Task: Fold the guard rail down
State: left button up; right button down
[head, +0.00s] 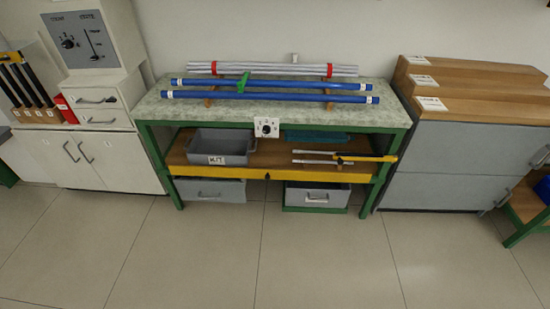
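A green-framed workbench (390,117) stands against the wall. A long yellow rail (220,172) runs along the front edge of its lower shelf (262,158); it looks like the guard rail, but I cannot tell whether it is raised or folded down. A shorter yellow bar with a black end (374,158) lies near the shelf's right end. Neither of my grippers is in view.
Two blue rods (270,96) and a bundle of grey rods (270,69) lie on the bench top. A grey KIT bin (218,145) sits on the shelf; drawers (316,195) are below. Cabinets flank the bench at left (90,160) and right (460,160). The front floor is clear.

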aim_at(178, 170)
jog(key=u, duration=0.2)
jog(key=i, duration=0.7)
jog(key=u, duration=0.7)
jog(key=i, duration=0.3)
jog(key=u, duration=0.3)
